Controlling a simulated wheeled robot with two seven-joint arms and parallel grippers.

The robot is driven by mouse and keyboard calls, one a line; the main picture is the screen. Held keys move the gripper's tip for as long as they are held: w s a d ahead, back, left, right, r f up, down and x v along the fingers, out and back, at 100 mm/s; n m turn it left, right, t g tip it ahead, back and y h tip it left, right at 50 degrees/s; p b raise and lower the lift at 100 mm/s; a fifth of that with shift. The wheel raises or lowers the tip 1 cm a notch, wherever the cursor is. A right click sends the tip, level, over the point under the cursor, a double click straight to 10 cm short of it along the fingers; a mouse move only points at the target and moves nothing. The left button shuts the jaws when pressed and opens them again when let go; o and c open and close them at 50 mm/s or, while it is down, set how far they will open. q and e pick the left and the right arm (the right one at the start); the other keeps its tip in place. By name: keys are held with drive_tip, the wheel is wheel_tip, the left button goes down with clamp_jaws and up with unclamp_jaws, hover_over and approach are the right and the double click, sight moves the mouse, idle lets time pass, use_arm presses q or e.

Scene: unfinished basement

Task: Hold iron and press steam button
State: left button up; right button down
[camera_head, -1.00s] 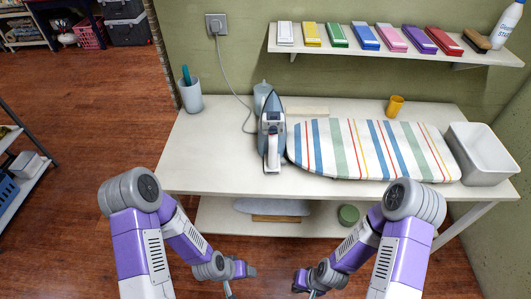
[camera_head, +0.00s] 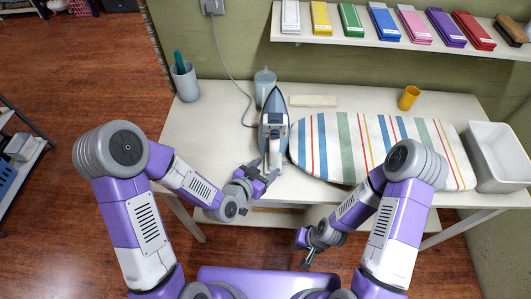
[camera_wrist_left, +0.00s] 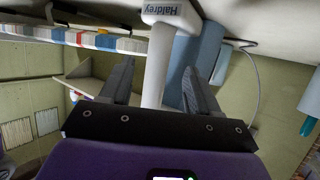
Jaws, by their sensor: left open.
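A blue-grey and white steam iron (camera_head: 273,122) rests on the white table at the left end of the striped ironing board. Its tip points to the wall and its rear faces me. My left gripper (camera_head: 266,166) is at the rear of the iron, open. In the left wrist view, the iron's white handle (camera_wrist_left: 158,55), marked "Haldrey", shows between the fingers of my left gripper (camera_wrist_left: 157,70), with gaps on both sides. I cannot make out the steam button. My right gripper (camera_head: 308,262) hangs low in front of the table, away from the iron; its opening is unclear.
The striped ironing board (camera_head: 350,150) fills the table's middle. A white bin (camera_head: 490,160) is at right. The iron's cord (camera_head: 232,75) runs to the wall outlet.

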sight(277, 160)
use_arm(q)
drive_tip(key=shift+b+x, duration=0.35)
drive_tip(key=shift+x, duration=3.25)
drive_tip(key=shift+d, duration=0.1)
clamp_jaws()
idle(1.4)
